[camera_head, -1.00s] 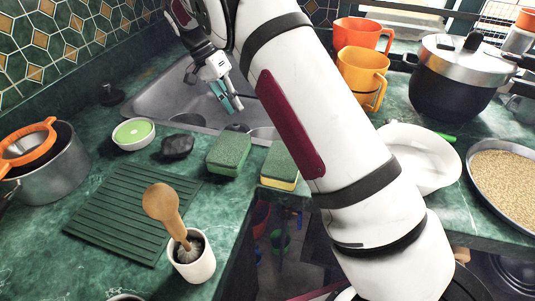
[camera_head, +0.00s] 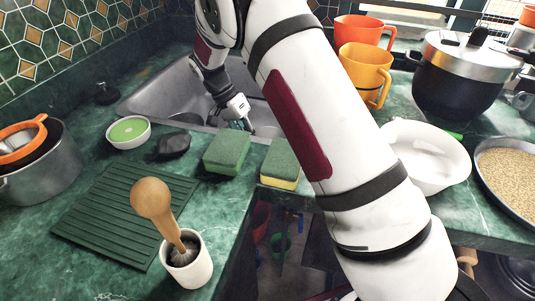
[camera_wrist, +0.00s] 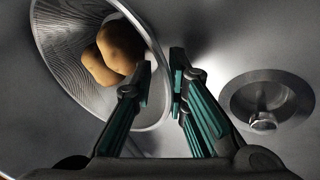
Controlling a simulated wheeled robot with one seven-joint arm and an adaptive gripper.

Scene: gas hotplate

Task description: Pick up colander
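A metal colander with a finely perforated wall (camera_wrist: 65,35) lies in the sink in the wrist view, with brown potatoes (camera_wrist: 115,52) inside. Its rim curves down between the two teal fingers of my gripper (camera_wrist: 162,75). The left finger is over the inside of the colander and the right finger is outside it. The fingers are apart, and I see no clear contact with the rim. In the head view my gripper (camera_head: 243,125) reaches down into the sink at its near edge. The colander is hidden there.
The steel sink (camera_head: 150,97) has a drain (camera_wrist: 265,100) right of the gripper. Two green sponges (camera_head: 227,153) sit at its front edge. A pot (camera_head: 45,175) with an orange-rimmed strainer (camera_head: 20,138) stands left. A white bowl (camera_head: 425,155) and a lidded pot (camera_head: 455,95) are right.

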